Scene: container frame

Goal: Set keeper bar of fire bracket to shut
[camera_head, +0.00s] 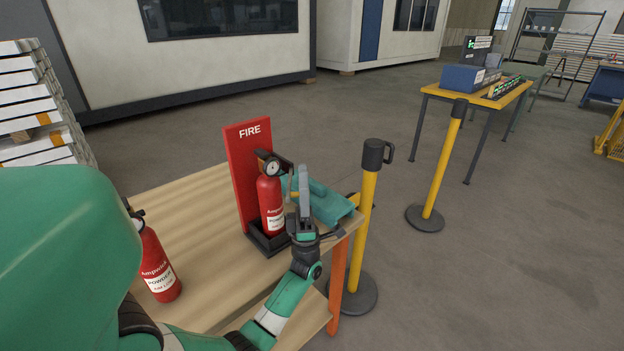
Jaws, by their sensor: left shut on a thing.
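The red fire bracket (240,172) stands upright on the wooden table, its back plate marked FIRE and its base a black tray. A red extinguisher (270,204) with a gauge and black handle stands in it. My left gripper (299,182) is at the right side of this extinguisher, fingers pointing up. It is shut on a thin piece beside the extinguisher's upper body, which I take for the keeper bar. The fingers mostly hide the bar, so I cannot tell its exact angle. My right gripper is not in view.
A second red extinguisher (155,265) stands on the table (190,215) at left, near my arm. A teal item (331,206) lies behind my left gripper. Yellow barrier posts (366,215) stand past the table's right edge. Open floor lies to the right.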

